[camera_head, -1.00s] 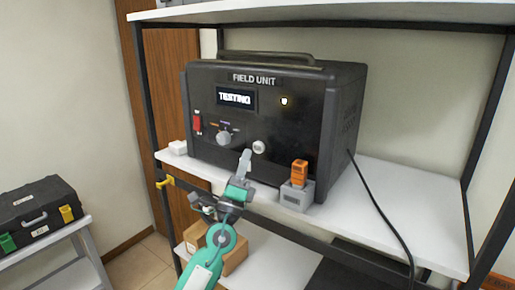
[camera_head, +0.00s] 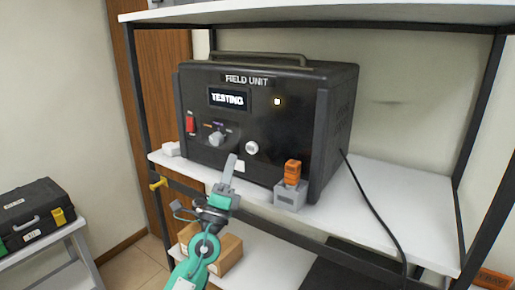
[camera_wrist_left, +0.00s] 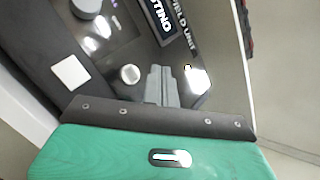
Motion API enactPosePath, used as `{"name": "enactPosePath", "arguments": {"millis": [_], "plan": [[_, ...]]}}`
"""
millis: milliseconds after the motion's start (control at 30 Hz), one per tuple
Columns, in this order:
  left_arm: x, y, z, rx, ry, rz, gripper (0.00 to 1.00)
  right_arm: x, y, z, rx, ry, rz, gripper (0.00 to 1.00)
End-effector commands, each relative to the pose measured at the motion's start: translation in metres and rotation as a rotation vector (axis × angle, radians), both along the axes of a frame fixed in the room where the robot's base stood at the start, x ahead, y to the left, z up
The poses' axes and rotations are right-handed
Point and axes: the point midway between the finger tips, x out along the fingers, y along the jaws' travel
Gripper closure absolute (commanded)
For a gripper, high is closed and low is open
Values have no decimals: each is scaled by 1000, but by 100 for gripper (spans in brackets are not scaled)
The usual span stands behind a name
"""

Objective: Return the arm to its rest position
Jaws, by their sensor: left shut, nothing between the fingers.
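My left gripper (camera_head: 230,168) is shut and empty, in front of the lower front face of the black field unit (camera_head: 290,130). The unit stands on the shelf, and its screen (camera_head: 228,98) reads "TESTING". The gripper's grey fingers (camera_wrist_left: 161,86) lie together in the left wrist view, where the field unit (camera_wrist_left: 125,65) and its round white button (camera_wrist_left: 130,74) also show. In the head view the white button (camera_head: 252,148) is to the right of and above the fingertips, apart from them. A grey knob (camera_head: 216,138) is to their upper left. My right gripper is not in view.
An orange item (camera_head: 292,172) sits in a grey holder (camera_head: 290,195) on the white shelf (camera_head: 390,190), right of my gripper. A black cable (camera_head: 375,210) hangs over the shelf edge. A cardboard box (camera_head: 228,252) is below. A black case (camera_head: 35,212) stands at left.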

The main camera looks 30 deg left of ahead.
Motion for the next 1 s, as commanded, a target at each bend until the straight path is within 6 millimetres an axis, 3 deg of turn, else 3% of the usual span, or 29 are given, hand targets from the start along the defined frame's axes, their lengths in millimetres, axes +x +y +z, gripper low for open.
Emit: {"name": "enactPosePath", "arguments": {"millis": [267,367,467,567,767,867,1000], "plan": [[-2,1,-3,-22,0,-6,100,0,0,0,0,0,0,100],[-9,4,-14,-120,1,-29,100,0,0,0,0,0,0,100],[-22,13,-37,-310,10,-60,100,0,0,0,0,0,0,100],[-37,24,-74,-558,46,-80,100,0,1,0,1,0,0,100],[-69,32,-171,-1062,195,-48,100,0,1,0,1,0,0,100],[-91,22,-225,-1304,309,0,100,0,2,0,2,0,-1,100],[-134,-7,-300,-1619,513,104,100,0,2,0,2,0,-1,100]]}}
